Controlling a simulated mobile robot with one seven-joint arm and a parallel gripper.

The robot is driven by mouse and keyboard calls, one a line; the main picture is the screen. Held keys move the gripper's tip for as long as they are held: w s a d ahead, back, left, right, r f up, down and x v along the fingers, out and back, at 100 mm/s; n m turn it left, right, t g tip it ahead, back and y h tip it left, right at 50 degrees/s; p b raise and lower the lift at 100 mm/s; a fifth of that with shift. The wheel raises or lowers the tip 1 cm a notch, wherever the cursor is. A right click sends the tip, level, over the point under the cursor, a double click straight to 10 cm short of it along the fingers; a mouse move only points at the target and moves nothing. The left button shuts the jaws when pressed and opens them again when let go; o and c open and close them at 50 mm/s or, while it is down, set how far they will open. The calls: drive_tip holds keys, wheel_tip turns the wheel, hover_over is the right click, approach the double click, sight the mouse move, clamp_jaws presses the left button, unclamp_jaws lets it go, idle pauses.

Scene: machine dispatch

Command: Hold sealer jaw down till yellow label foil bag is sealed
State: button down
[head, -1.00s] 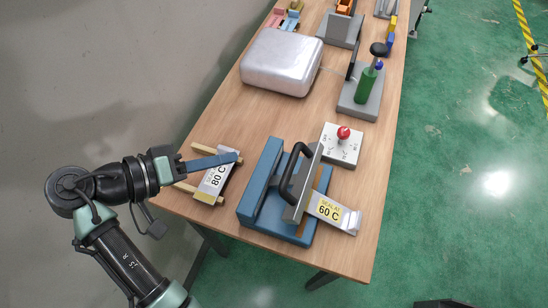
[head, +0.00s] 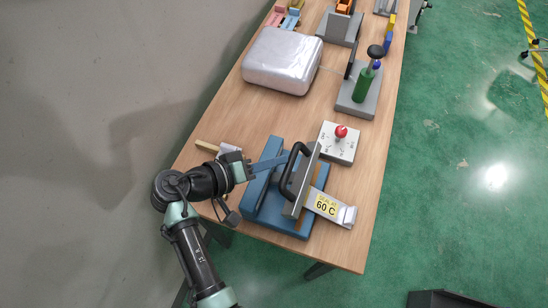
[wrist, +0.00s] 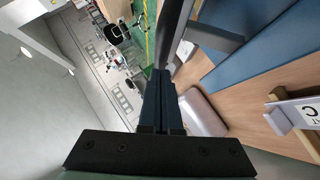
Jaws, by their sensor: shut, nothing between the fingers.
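The heat sealer has a blue base (head: 262,192), a grey jaw (head: 302,182) and a black looped handle (head: 292,166). The foil bag with the yellow label reading 60 C (head: 327,206) sticks out on the right side of the sealer, its inner end hidden by the jaw. I cannot tell whether the jaw presses on it. My gripper (head: 286,158) is shut and empty, its tips close to the handle's left side; contact is unclear. In the wrist view the shut fingers (wrist: 159,76) are beside a dark bar, probably the handle.
A white control box with a red knob (head: 341,132) stands behind the sealer. The 80 C bag on its wooden rack (head: 207,146) is mostly hidden by my arm; its edge shows in the wrist view (wrist: 300,114).

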sight(307, 187)
drive_tip(key=shift+s+d, duration=0.1)
drive_tip(key=shift+d, duration=0.05)
